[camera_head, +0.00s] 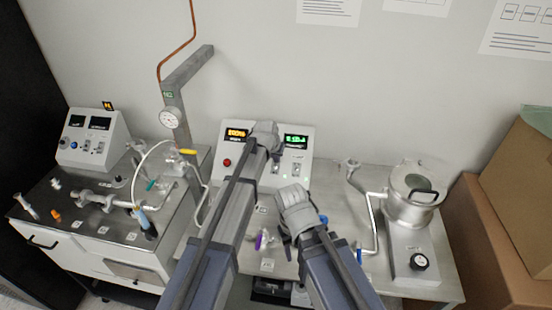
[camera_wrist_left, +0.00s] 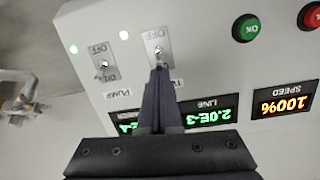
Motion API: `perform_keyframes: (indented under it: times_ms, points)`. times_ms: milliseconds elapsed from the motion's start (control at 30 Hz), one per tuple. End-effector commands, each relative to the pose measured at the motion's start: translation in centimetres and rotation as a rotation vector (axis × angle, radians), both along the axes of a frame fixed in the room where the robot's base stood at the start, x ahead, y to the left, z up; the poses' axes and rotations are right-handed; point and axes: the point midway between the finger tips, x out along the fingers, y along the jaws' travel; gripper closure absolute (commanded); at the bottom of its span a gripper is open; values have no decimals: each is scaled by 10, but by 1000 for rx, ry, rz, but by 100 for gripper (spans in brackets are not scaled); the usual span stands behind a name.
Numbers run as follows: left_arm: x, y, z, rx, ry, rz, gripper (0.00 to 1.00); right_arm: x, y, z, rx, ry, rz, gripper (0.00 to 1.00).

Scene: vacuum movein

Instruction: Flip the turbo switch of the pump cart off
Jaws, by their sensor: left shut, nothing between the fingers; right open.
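The pump cart's control panel (camera_head: 224,172) stands against the wall, with an orange and a green display. In the left wrist view the panel appears upside down, with two small toggle switches on OFF/ON plates. The turbo switch (camera_wrist_left: 158,51) is just beyond the fingertips of my left gripper (camera_wrist_left: 157,72), which is shut and empty and partly covers its plate and label. I cannot tell whether they touch or which way the lever leans. In the head view my left gripper (camera_head: 272,152) is at the panel. My right gripper (camera_head: 286,232) is open, lower, above the cart top.
The pump switch (camera_wrist_left: 104,66) sits beside the turbo switch. Green lamps are lit by both. A green button (camera_wrist_left: 246,28) and the speed display (camera_wrist_left: 287,102), reading 100%, are nearby. A metal vessel (camera_head: 408,205) stands at right, a glassware bench (camera_head: 95,215) at left.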

Motion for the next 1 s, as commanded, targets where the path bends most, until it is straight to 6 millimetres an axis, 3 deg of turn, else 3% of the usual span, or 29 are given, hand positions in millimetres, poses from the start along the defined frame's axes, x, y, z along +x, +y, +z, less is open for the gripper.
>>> perform_keyframes:
  times_ms: [733, 1000]
  points:
    - [-10, 2, -3, -28, -154, 0, 100, 0, 0, -21, 0, 0, -1, 50]
    - [-19, 3, -8, -52, -286, -1, 100, 0, 0, -46, 0, 0, -2, 50]
